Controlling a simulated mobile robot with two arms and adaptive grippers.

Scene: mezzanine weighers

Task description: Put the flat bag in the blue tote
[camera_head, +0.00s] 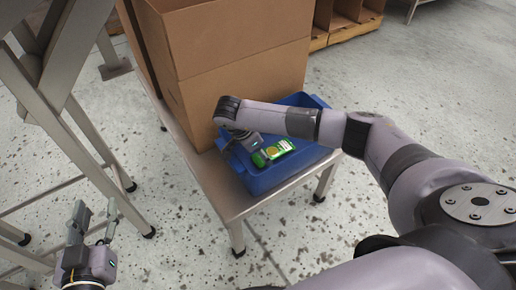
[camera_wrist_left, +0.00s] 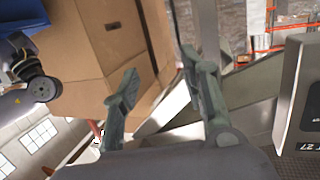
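The flat bag (camera_head: 273,153), green with a yellow label, shows over the inside of the blue tote (camera_head: 262,184). I cannot tell whether it rests on the tote's floor or hangs just above. My right gripper (camera_head: 250,145) is at the tote, right against the bag; its fingers are hidden, so its grip does not show. My left gripper (camera_head: 95,222) is open and empty, low at the left, well away from the tote; its spread fingers also show in the left wrist view (camera_wrist_left: 163,90). A corner of the tote shows at that view's upper left (camera_wrist_left: 22,14).
The tote stands on a metal table (camera_head: 222,190), against a big cardboard box (camera_head: 240,60) behind it. A steel frame (camera_head: 60,120) stands at the left. In the left wrist view, a dark panel (camera_wrist_left: 300,95) is close on the right. Speckled floor is clear at the front.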

